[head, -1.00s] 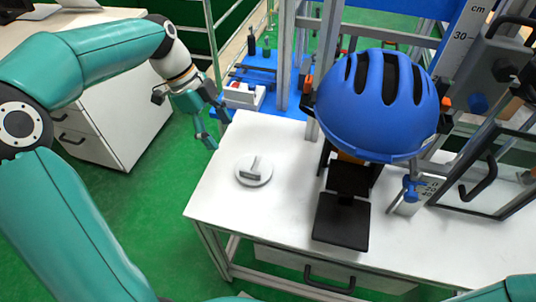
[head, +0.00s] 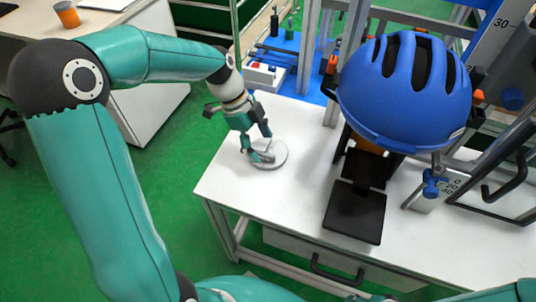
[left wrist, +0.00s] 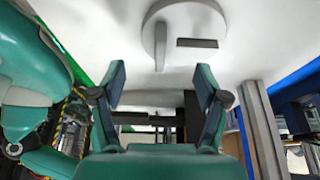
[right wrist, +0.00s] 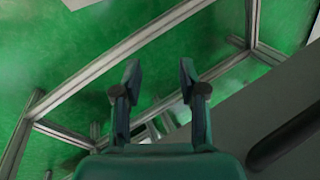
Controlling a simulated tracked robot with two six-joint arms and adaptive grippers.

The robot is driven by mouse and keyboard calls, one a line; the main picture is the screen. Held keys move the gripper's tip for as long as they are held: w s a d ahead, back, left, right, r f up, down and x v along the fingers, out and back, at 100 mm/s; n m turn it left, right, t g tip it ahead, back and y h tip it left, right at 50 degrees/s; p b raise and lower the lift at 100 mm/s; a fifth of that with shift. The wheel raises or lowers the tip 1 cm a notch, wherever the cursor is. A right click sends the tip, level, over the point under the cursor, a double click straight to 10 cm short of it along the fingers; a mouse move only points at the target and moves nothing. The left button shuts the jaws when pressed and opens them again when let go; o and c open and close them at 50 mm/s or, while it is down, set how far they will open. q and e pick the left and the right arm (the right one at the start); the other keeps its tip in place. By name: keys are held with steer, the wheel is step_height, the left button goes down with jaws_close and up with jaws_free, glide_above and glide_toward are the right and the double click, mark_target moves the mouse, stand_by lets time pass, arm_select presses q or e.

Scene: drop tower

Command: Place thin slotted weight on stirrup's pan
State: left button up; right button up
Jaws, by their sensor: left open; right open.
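The thin slotted weight is a pale grey disc (head: 277,160) lying flat on the white table. In the left wrist view the disc (left wrist: 185,14) shows a slot and a raised dark bar. My left gripper (head: 257,146) is open at the disc, its fingers partly hiding it; in the left wrist view the open fingers (left wrist: 160,88) have nothing between them. My right gripper (right wrist: 160,82) is open and empty above the green floor, beside the table frame. A black square plate (head: 355,212) lies on the table below the helmet; I cannot tell whether it is the stirrup's pan.
A blue helmet (head: 405,92) hangs in the metal tower above the table's back part. The white tabletop (head: 290,195) is clear between the disc and the black plate.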

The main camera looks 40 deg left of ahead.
mark_target(263, 153)
arm_select(q)
steer(key=x, duration=0.4)
steer(key=shift+f, duration=0.25)
steer(key=shift+s, duration=0.15)
jaws_close()
